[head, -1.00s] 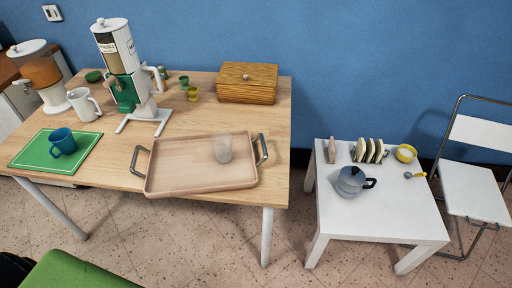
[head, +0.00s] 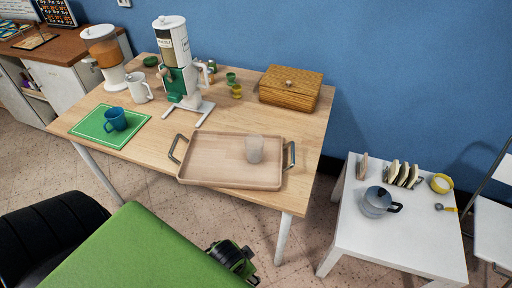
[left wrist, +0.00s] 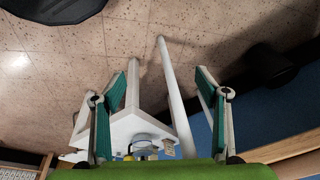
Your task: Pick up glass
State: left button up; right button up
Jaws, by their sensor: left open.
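The clear, frosted-looking glass (head: 254,149) stands upright on the right part of the light wooden tray (head: 215,172), near its right handle. The tray lies on the wooden table's front edge. My left gripper shows in the left wrist view (left wrist: 168,66), its two teal-padded fingers spread wide with nothing between them. The glass cannot be made out in that view. In the head view a green and black part of mine (head: 232,258) sits low, in front of the table and apart from the glass. My right gripper is not in view.
A wooden bread box (head: 290,90), a cereal dispenser (head: 175,65), a white pitcher (head: 139,88) and a blue mug (head: 115,119) on a green mat stand on the table. A white low table (head: 350,230) with a grey pot (head: 377,202) is at the right.

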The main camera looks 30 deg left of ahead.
pick_arm(q)
jog(key=w+a+r+m+t+y+p, duration=0.1)
jog(key=w+a+r+m+t+y, duration=0.2)
jog(key=w+r+m, duration=0.55)
jog(key=w+a+r+m+t+y+p, duration=0.1)
jog(key=w+a+r+m+y, duration=0.25)
jog(key=w+r+m, duration=0.55)
jog(key=m+t+y, duration=0.3)
jog(key=m, duration=0.4)
send_near(253, 138)
jog(key=shift+h, duration=0.35)
jog(key=shift+p+x, duration=0.5)
jog(key=shift+x, duration=3)
jog(key=shift+s+a+r, duration=0.1)
jog(key=shift+s, duration=0.05)
jog(key=shift+c, duration=0.2)
jog(key=c, duration=1.6)
